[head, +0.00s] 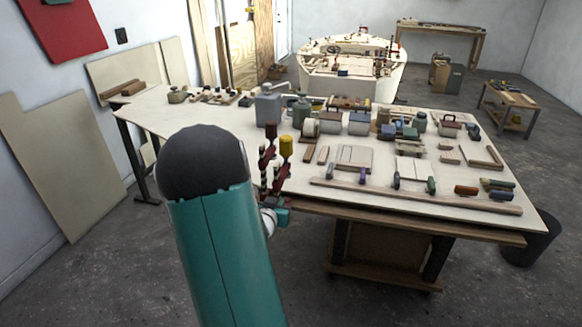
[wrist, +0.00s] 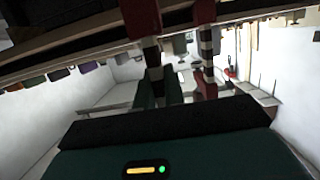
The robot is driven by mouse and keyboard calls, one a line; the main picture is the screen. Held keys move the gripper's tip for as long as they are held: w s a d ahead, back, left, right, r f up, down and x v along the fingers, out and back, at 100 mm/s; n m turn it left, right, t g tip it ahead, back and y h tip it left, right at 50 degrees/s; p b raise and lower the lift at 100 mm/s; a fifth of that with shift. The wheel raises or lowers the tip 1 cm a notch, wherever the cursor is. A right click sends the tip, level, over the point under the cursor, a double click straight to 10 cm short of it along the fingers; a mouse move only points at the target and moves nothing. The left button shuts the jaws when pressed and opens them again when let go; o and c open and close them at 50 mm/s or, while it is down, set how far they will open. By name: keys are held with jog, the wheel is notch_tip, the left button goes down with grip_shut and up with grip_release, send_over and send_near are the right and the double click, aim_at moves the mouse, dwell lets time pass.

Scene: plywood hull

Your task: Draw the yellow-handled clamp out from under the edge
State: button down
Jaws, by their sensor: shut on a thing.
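The yellow-handled clamp (head: 286,147) shows in the head view at the table's near left edge, its yellow handle pointing up. My gripper (head: 271,165), with dark red and black-and-white striped fingers, is at the same edge, just left of and below the yellow handle. It is shut on the clamp. In the wrist view my gripper (wrist: 180,45) reaches up to the underside of the table edge, its two striped fingers a little apart. The yellow handle does not show there, and the grip itself is hard to make out. My teal arm hides part of the table's left side.
The pale worktable (head: 330,180) holds tins, blocks and several small tools close to the handle's right. A long wooden strip (head: 415,195) lies along the near edge. A dark bin (head: 532,240) stands at the right corner. The floor in front is clear.

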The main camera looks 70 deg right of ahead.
aim_at(277, 164)
jog(key=shift+r, duration=0.1)
dwell(0.4)
jog(key=shift+r, duration=8.45)
jog(key=shift+s, duration=0.1)
